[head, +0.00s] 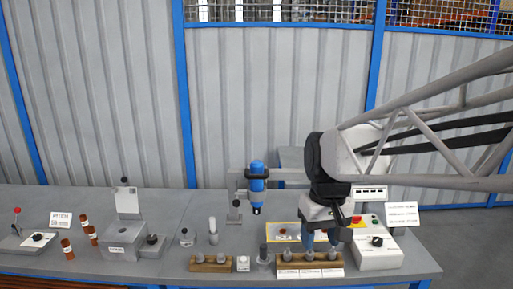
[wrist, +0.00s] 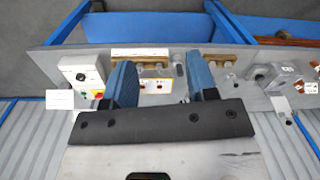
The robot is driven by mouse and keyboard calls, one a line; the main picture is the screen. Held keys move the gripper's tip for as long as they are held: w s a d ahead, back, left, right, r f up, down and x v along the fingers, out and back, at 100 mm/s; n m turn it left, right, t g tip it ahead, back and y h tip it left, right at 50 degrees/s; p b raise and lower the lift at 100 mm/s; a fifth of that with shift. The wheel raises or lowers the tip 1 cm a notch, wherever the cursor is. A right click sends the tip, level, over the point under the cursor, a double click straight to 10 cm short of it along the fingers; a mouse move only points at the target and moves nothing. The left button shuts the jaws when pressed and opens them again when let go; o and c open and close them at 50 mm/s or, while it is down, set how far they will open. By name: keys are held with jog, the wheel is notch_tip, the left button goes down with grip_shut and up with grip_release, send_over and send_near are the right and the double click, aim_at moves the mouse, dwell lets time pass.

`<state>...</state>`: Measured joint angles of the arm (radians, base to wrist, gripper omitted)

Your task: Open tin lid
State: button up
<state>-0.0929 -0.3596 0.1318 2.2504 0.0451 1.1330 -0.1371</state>
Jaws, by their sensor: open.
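My gripper (head: 320,243) hangs above the right part of the bench, its two blue fingers pointing down. The fingers are apart, with nothing visible between them; in the wrist view the gap (wrist: 160,75) is empty. Below and beyond it lies a yellow-edged tray (head: 282,241) with a small reddish object (head: 283,232) in it. The tray also shows between the fingers in the wrist view (wrist: 172,87). I cannot tell which thing is the tin or its lid. My gripper partly hides the tray's right side.
A wooden rack with grey pegs (head: 310,261) stands in front of my gripper, and another rack (head: 212,263) to the left. A control box (head: 380,258) stands close on the right. Brown bottles (head: 67,249) and grey boxes (head: 127,240) are farther left.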

jog(key=s+d+f+m+t, duration=0.1)
jog(key=s+d, duration=0.1)
jog(key=s, duration=0.4)
jog(key=s+d+f+m+t, duration=0.1)
jog(key=s+d+f, duration=0.1)
jog(key=s, duration=0.5)
jog(key=shift+s+d+f+m+t+h, duration=0.3)
jog(key=shift+d+t, duration=0.1)
jog(key=shift+d, duration=0.15)
jog(key=shift+w, duration=0.2)
jog(key=w+a+r+n, duration=0.2)
jog(key=w+a, duration=0.2)
jog(key=w, duration=0.6)
jog(key=w+a+r+n, duration=0.1)
jog(key=w+a+r, duration=0.15)
jog(key=w, duration=0.75)
jog(key=n+h, duration=0.1)
jog(key=n, duration=0.7)
send_over(186, 230)
jog(key=a, duration=0.1)
notch_tip(186, 230, down, 26)
jog(key=shift+s+a+f+g, duration=0.3)
jog(key=shift+a+f+g, duration=0.05)
jog(key=shift+f+g, duration=0.05)
jog(key=shift+f, duration=0.15)
